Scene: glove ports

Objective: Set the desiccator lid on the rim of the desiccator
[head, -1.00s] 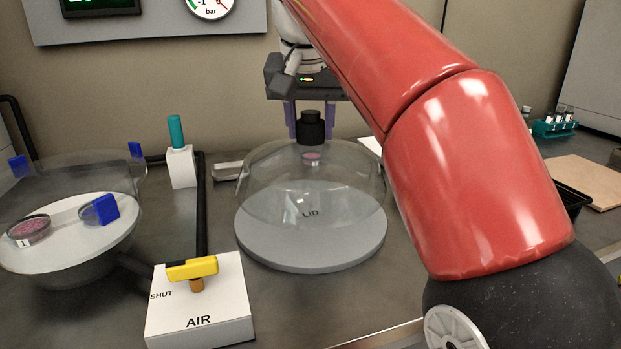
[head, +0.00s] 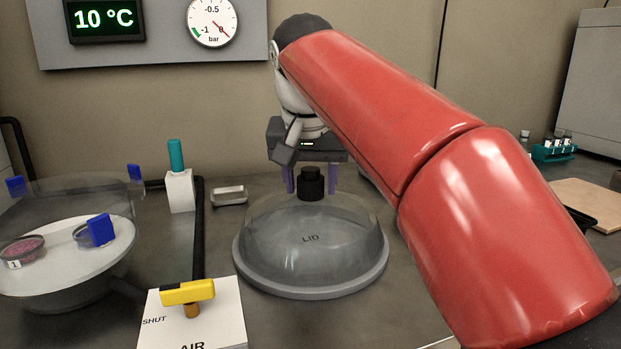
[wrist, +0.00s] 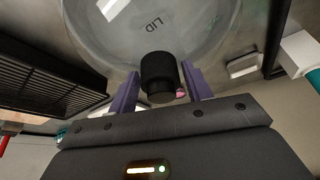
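The desiccator lid, a clear dome (head: 345,225) with a black knob (head: 311,184), rests on a round grey stand (head: 375,280) marked LID. My gripper (head: 311,178) is open around the knob, with a visible gap between each purple finger and the knob. The wrist view also shows the knob (wrist: 158,72) between the spread fingers. The desiccator (head: 60,285) stands at the left, a grey bowl with a transparent upper wall, blue tabs and a white plate (head: 60,260) inside. Two dishes lie on the plate; the one marked 1 (head: 22,250) has pink content. The desiccator has no lid on it.
A white AIR box (head: 215,320) with a yellow handle (head: 187,292) stands front left, near SHUT lettering. A white block with a teal top (head: 177,180), a black pipe (head: 197,225) and a small metal tray (head: 230,195) lie between desiccator and stand. A tube rack (head: 553,151) is far right.

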